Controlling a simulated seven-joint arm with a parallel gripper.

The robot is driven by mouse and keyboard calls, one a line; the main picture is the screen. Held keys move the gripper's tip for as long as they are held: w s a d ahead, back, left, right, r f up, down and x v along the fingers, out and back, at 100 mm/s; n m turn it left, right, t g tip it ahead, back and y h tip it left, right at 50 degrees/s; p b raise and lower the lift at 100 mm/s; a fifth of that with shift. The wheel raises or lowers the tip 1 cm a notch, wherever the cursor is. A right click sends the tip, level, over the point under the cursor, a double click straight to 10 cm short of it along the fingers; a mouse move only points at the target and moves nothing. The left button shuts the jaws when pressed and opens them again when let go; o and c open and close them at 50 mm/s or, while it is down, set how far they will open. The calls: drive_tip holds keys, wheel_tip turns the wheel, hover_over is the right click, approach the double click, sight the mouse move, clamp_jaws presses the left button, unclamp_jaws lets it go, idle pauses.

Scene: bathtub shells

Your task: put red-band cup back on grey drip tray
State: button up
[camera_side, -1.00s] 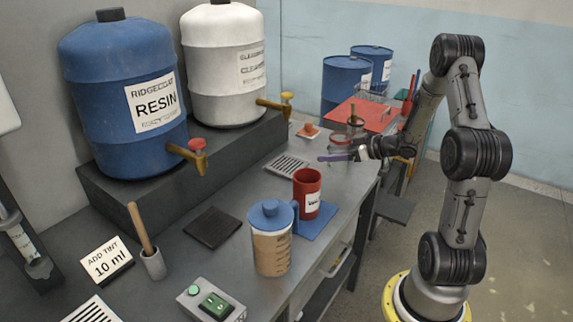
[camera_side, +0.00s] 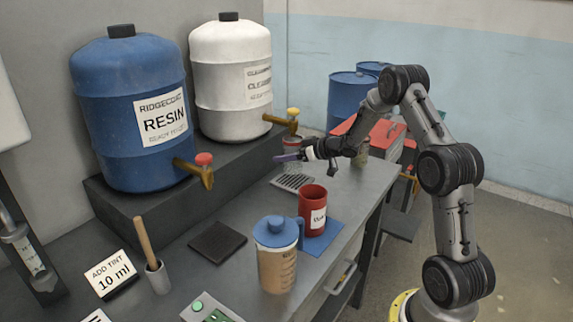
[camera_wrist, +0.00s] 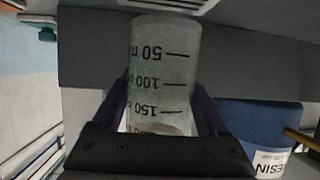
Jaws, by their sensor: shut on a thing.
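My gripper (camera_side: 290,157) is shut on a clear measuring cup (camera_side: 292,143), which shows a hint of red near its top in the side view. In the wrist view the cup (camera_wrist: 162,75) stands between both fingers, with 50, 100 and 150 marks printed upside down in the picture. A reddish tone shows at its lower end there. The grey slotted drip tray (camera_side: 292,182) lies on the bench, just below the cup in the side view. The cup appears held above the tray; its exact height is hard to tell.
The white drum's brass tap (camera_side: 284,123) is close above and behind the cup. A red can (camera_side: 312,208) stands on a blue mat in front of the tray, beside a blue-lidded jug (camera_side: 277,262). A dark pad (camera_side: 217,242) lies to the left.

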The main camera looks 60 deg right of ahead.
sight(286, 164)
drive_tip(key=shift+f, duration=1.75)
drive_tip(key=shift+f, duration=0.15)
drive_tip(key=o, duration=1.3)
